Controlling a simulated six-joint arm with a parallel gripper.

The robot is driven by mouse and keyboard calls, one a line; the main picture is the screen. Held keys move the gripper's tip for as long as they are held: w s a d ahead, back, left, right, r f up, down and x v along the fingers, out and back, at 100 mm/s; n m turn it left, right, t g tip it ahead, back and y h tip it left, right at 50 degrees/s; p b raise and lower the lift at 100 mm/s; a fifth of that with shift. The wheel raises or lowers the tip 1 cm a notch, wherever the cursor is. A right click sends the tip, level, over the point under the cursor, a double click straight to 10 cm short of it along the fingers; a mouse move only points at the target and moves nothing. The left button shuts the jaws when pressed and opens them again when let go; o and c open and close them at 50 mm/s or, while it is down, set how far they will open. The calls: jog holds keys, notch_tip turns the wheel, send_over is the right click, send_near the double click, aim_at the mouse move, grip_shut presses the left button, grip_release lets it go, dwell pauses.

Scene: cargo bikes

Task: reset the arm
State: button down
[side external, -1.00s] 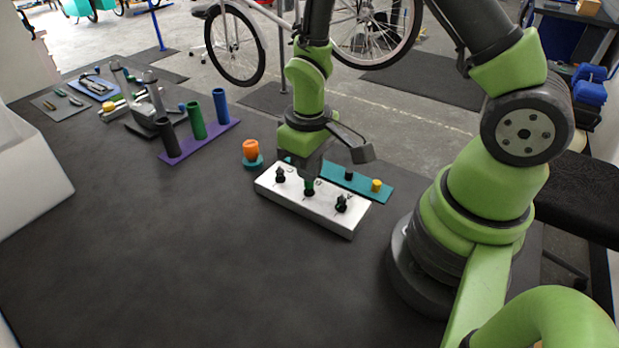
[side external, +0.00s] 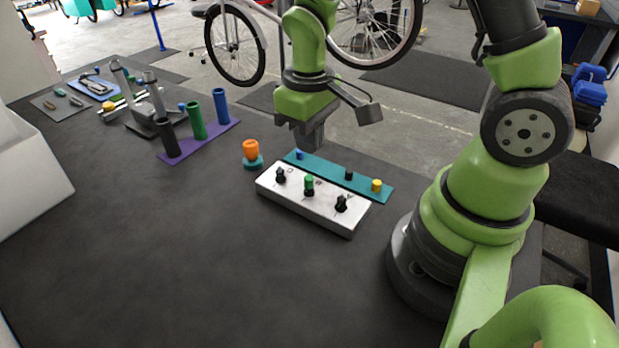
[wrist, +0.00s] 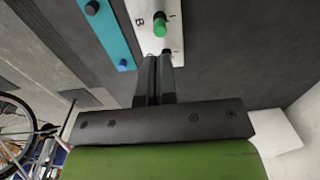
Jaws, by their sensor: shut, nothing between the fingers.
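My gripper (side external: 310,146) is shut and empty, hanging above the teal strip and the far edge of the white box. In the wrist view my gripper (wrist: 154,62) has its two fingers together, with the white box (wrist: 172,40) beyond the tips. The white box (side external: 333,222) carries black knobs, and a green cap (side external: 309,182) sits on the middle one. The green cap also shows in the wrist view (wrist: 160,27).
A teal strip (side external: 328,171) behind the box holds blue, black and yellow pegs. An orange knob (side external: 250,150) stands to the left. A purple base (side external: 182,146) with several tubes stands farther left. The front of the dark table (side external: 180,260) is clear.

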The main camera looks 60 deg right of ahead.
jog(key=s+a+r+m+t+y, duration=0.1)
jog(key=s+r+m+t, duration=0.1)
jog(key=s+r, duration=0.3)
jog(key=s+a+r+m+t+y, duration=0.1)
jog(key=s+r+t, duration=0.4)
jog(key=r, duration=0.8)
jog(key=shift+s+a+r+m, duration=0.25)
jog(key=shift+s+a+m, duration=0.1)
jog(key=shift+m, duration=0.15)
